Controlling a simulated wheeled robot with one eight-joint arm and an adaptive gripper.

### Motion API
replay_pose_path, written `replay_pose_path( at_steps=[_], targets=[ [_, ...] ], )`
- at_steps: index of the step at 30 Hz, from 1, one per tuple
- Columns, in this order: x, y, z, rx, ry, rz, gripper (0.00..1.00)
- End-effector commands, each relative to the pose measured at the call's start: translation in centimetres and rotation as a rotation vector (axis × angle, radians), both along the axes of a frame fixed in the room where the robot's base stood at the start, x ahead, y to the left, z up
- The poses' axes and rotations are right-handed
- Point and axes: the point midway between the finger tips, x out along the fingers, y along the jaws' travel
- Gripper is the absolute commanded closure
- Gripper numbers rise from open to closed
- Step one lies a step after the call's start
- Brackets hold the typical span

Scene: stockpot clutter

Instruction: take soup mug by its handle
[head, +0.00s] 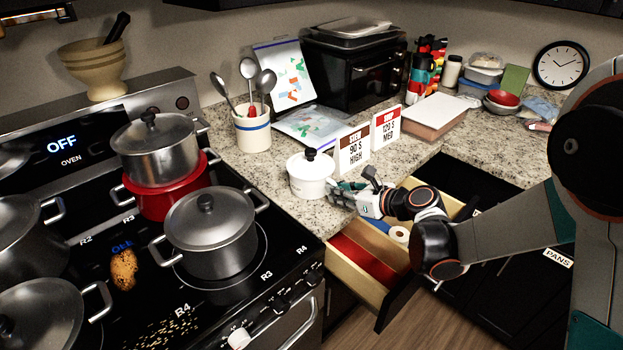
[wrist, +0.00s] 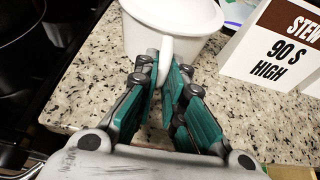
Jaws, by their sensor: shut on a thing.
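The soup mug (head: 309,176) is white with a lid that has a black knob, and it stands upright on the granite counter near its front edge. It also shows at the top of the wrist view (wrist: 178,22), with its white handle (wrist: 165,58) pointing toward me. My gripper (head: 338,190) is at the mug's near right side in the head view. In the wrist view its teal fingers (wrist: 166,84) are shut on the handle, one on each side. The fingers hide part of the handle.
The STEW card (head: 353,149) stands close right of the mug, with the SOUP card (head: 386,128) beyond it. A utensil crock (head: 252,130) is behind left. The stove with pots (head: 210,232) lies left. An open drawer (head: 369,259) is below my arm.

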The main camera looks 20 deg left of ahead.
Motion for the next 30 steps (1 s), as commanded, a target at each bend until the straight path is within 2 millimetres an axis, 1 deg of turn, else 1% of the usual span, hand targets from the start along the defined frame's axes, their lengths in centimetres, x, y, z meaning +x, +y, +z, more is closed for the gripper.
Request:
replay_pose_path(
  at_steps=[7, 30],
  targets=[
    [0.0, 0.0, 0.5, 0.001, 0.001, 0.000, 1.00],
    [0.0, 0.0, 3.9, 0.001, 0.001, 0.000, 1.00]
  ],
)
